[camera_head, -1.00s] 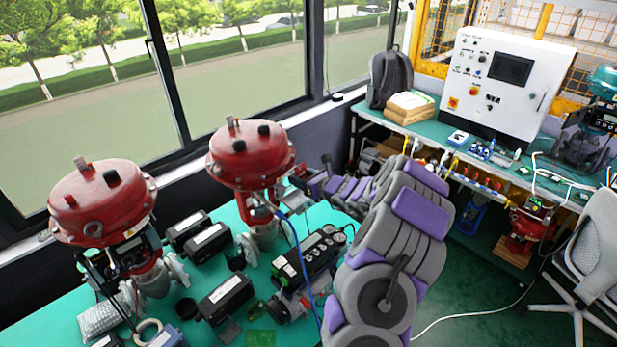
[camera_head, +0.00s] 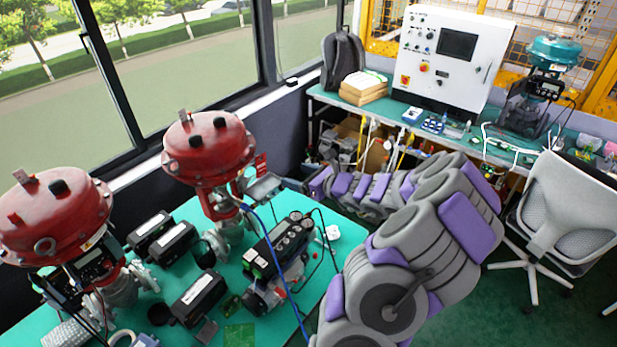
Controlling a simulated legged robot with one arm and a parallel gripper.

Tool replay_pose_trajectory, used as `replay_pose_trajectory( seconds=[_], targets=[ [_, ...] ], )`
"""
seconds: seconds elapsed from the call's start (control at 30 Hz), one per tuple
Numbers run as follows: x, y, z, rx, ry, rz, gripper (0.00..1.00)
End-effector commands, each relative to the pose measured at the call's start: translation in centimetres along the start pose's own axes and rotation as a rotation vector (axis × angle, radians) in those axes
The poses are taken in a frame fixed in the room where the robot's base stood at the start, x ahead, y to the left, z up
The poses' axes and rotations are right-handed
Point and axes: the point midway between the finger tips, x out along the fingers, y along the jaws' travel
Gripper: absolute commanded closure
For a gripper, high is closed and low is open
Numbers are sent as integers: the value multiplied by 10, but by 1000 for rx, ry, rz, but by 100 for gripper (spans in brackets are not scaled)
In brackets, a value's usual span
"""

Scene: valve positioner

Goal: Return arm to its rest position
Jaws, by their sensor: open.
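My arm, grey with purple panels, rises from the bottom right and bends back to the left above the teal bench (camera_head: 330,262). My gripper (camera_head: 312,184) is at its far left end, open, small and partly hard to make out. I see nothing held in it. It is to the right of the middle red-topped valve (camera_head: 208,148) and its grey positioner box (camera_head: 264,188), with a small gap in the picture. A second red-topped valve (camera_head: 56,218) stands at the left, away from the arm.
A white control cabinet (camera_head: 448,58) stands on the back bench. A grey chair (camera_head: 572,215) is at the right. Green floor (camera_head: 500,315) shows between.

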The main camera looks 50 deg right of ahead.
Motion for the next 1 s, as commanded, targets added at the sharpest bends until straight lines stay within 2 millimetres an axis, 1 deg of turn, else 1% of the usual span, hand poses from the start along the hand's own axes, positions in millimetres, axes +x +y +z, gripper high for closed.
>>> replay_pose_trajectory(
  seconds=[0.03,0.1,0.3,0.53,0.67,0.77,0.83,0.87,0.9,0.97,1.0],
  targets=[
    [-9,1,2,-1,-2,-3,21],
    [-16,3,3,-3,-2,-2,21],
    [-30,4,3,0,-3,0,21],
    [-32,-2,1,2,-4,0,21],
    [-30,3,3,-11,-4,13,21],
    [-19,26,13,-74,-3,75,21],
    [-8,59,25,-160,-5,152,21],
    [-3,76,32,-206,-7,192,21],
    [3,102,40,-274,-8,253,21],
    [10,144,49,-386,-11,354,21],
    [12,172,54,-462,-16,422,21]
  ],
)
